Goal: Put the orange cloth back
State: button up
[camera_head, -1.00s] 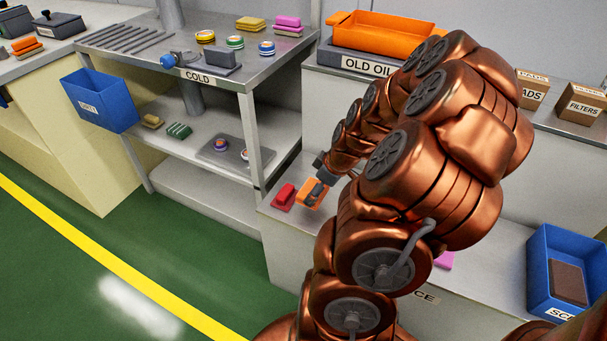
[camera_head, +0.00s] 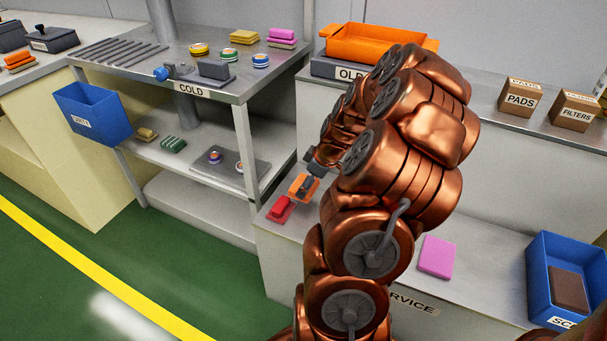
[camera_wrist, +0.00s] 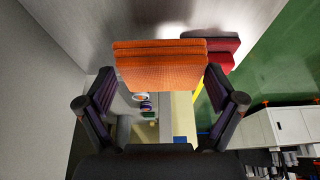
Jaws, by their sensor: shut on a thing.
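The orange cloth (camera_head: 299,191) is a folded orange block, and it fills the upper middle of the wrist view (camera_wrist: 160,68). My gripper (camera_head: 306,186) is shut on it, with a finger at each side in the wrist view (camera_wrist: 160,92). The cloth appears held above the service bench (camera_head: 283,238), close to a red folded cloth (camera_head: 279,208). The red cloth shows partly behind it in the wrist view (camera_wrist: 213,47). My arm hides part of the bench.
A pink cloth (camera_head: 437,257) and blue bin (camera_head: 540,259) are on the bench's right. Yellow (camera_head: 244,37) and pink (camera_head: 282,36) cloth stacks sit on the cart's top (camera_head: 130,65). Another orange stack (camera_head: 18,62) lies far left. An orange tray (camera_head: 375,45) stands behind my arm.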

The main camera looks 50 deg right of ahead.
aim_at(304, 173)
jog(key=shift+w+d+f+b, duration=0.15)
jog(key=shift+w+d, duration=0.75)
jog(key=shift+w, duration=0.25)
jog(key=shift+w+d+f+b, duration=0.15)
jog(key=shift+w+d+b, duration=0.05)
jog(key=shift+w+d, duration=0.85)
jog(key=shift+w+d+f+b, duration=0.15)
jog(key=shift+w+d, duration=0.65)
jog(key=shift+w, duration=0.4)
jog(key=shift+f+b, duration=0.5)
jog(key=shift+f, duration=1)
jog(key=shift+f, duration=0.2)
jog(key=o, duration=1.1)
jog(key=shift+o, duration=0.2)
jog(key=shift+s+r+p, duration=0.15)
jog(key=shift+r+p, duration=0.15)
jog(key=shift+r, duration=0.05)
jog(key=p+v, duration=0.1)
jog(key=v, duration=0.6)
